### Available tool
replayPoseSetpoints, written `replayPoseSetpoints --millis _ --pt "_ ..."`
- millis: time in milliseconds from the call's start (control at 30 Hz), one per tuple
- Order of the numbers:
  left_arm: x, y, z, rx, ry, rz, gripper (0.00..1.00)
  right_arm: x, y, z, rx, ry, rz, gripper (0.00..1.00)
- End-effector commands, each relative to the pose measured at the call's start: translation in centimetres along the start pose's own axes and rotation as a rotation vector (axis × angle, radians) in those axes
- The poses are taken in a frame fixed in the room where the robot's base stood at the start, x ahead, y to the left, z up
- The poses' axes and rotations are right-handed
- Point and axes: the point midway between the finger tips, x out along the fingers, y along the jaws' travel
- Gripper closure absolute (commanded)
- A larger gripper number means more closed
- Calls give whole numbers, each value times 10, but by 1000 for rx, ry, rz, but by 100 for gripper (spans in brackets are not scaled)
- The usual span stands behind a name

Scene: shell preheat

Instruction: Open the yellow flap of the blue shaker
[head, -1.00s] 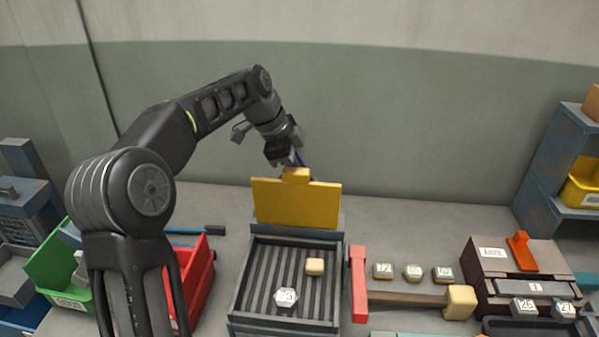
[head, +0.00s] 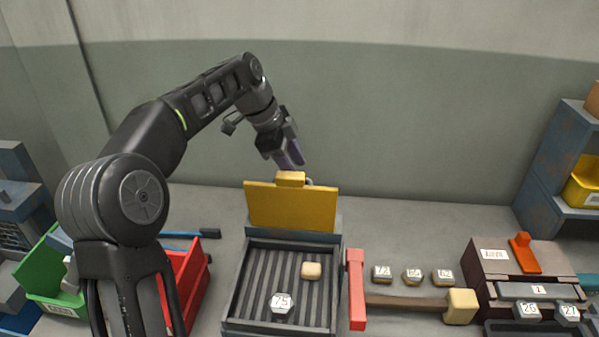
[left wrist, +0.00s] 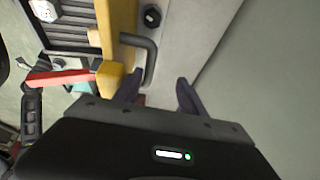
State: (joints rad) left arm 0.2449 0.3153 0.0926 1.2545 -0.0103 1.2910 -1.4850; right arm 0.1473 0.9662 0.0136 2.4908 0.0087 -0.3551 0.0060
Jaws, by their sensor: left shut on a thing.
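The blue-grey shaker (head: 335,234) stands on the table, with a ribbed deck inside its rim. Its yellow flap (head: 290,208) stands upright at the shaker's back edge, with a yellow block (head: 290,178) on its top edge. My left gripper (head: 292,158) is above and just behind the flap, apart from it. My right gripper is out of view.
A block marked 75 (head: 281,305) and a tan block (head: 311,270) lie on the deck. A mallet (head: 460,306) and red bar (head: 356,290) are at right. Red (head: 186,300) and green (head: 48,275) bins stand at left. A dark bent handle (left wrist: 151,60) sits behind the flap.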

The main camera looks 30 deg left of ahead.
Motion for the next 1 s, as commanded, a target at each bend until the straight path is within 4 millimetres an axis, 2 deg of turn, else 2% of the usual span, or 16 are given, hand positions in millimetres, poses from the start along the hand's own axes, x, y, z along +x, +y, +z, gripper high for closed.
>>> replayPoseSetpoints --millis 33,100,200,300,1000 --pt "-20 -6 0 3 0 -36 66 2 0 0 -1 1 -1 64" --pt "-34 -5 -1 3 2 -38 66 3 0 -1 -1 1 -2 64" --pt "-52 -3 -3 4 3 -36 66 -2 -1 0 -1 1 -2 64" --pt "-61 -1 -4 4 4 -32 66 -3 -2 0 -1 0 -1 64" --pt "-63 0 -4 4 6 -28 66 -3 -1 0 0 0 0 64"
